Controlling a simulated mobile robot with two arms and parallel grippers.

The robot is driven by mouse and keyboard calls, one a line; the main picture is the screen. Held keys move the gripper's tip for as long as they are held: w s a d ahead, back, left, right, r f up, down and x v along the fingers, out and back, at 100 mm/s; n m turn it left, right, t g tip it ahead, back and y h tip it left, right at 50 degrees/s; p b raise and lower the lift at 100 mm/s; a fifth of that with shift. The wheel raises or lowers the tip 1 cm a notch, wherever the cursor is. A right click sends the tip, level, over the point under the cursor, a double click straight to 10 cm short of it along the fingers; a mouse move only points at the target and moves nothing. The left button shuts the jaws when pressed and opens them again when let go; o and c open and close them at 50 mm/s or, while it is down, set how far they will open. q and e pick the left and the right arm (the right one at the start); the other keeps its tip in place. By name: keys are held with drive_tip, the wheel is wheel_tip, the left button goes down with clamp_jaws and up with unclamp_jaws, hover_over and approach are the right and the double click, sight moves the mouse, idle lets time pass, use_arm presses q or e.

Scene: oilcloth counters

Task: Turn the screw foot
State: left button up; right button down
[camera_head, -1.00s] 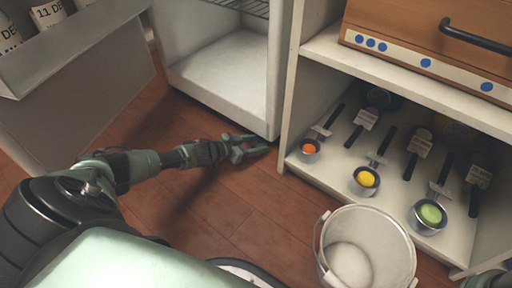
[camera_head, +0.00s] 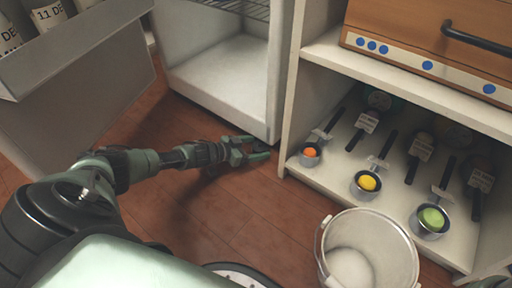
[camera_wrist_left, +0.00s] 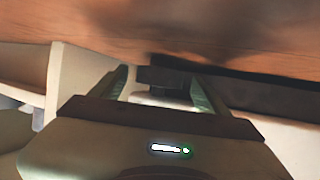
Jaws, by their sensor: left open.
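My left gripper (camera_head: 261,149) is low over the floor, by the bottom front corner of the open white cabinet (camera_head: 225,78) in the head view. Its fingers are apart. In the left wrist view the two green fingers of my left gripper (camera_wrist_left: 160,88) stand on either side of a small dark block (camera_wrist_left: 165,76) with a pale part below it. This may be the screw foot, but I cannot tell whether the fingers touch it. No screw foot can be made out in the head view. My right gripper's fingers are not visible.
A shelf unit (camera_head: 310,45) stands right of the cabinet, holding several small metal cups with coloured contents. A white bucket (camera_head: 338,230) stands in front of it. Brown floor (camera_head: 225,212) is clear before my left arm.

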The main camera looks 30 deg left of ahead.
use_arm(q)
drive_tip(key=p+v, duration=0.5)
drive_tip(key=v, duration=0.2)
drive_tip(key=shift+r, duration=0.1)
drive_tip(key=shift+s+a+p, duration=0.2)
drive_tip(key=shift+s+p, duration=0.15)
drive_tip(key=shift+p, duration=0.05)
